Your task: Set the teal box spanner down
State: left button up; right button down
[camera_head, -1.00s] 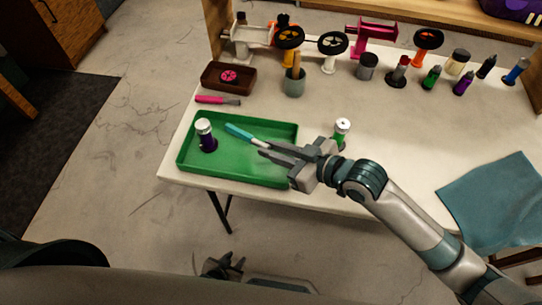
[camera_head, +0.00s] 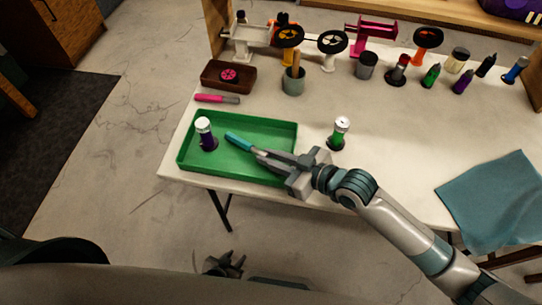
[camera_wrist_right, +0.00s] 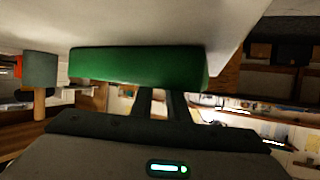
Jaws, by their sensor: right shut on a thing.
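The teal box spanner (camera_head: 238,141) lies over the green tray (camera_head: 187,158), its teal handle pointing up-left. My right gripper (camera_head: 259,155) is shut on the spanner's lower-right end, low over the tray. I cannot tell whether the spanner touches the tray floor. In the right wrist view, the gripper's fingers (camera_wrist_right: 164,98) reach to the tray's green wall (camera_wrist_right: 138,67), and the spanner is hidden. My left gripper (camera_head: 225,264) hangs below the table's front edge, away from the spanner; its jaws are too dark and small to read.
A purple bottle with a white cap (camera_head: 206,134) stands in the tray's left part. A green bottle (camera_head: 339,133) stands just right of the tray. A pink-handled tool (camera_head: 217,98) and a brown box (camera_head: 229,75) lie behind.

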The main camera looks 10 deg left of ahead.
pick_arm(q)
jog(key=shift+f, duration=0.1)
pick_arm(e)
jog(key=shift+f, duration=0.15)
jog(key=c, duration=1.8)
grip_release()
pick_arm(q)
jog(key=shift+w+d+r, duration=0.1)
jog(key=shift+w+r, duration=0.1)
jog(key=shift+w, duration=0.05)
pick_arm(e)
jog(key=shift+o, duration=0.4)
jog(key=shift+d+r, duration=0.1)
jog(key=shift+r, duration=0.1)
jog(key=shift+s+d, duration=0.1)
jog(key=shift+d, duration=0.15)
jog(key=b+v, duration=0.1)
jog(key=v, duration=0.9)
jog(key=shift+r, duration=0.1)
pick_arm(q)
jog(key=shift+s+a+f+g, duration=0.4)
jog(key=shift+s+a+f, duration=0.1)
jog(key=shift+a+f, duration=0.1)
pick_arm(e)
jog(key=shift+s+d+r, duration=0.25)
jog(key=shift+d+r, duration=0.1)
jog(key=shift+d, duration=0.1)
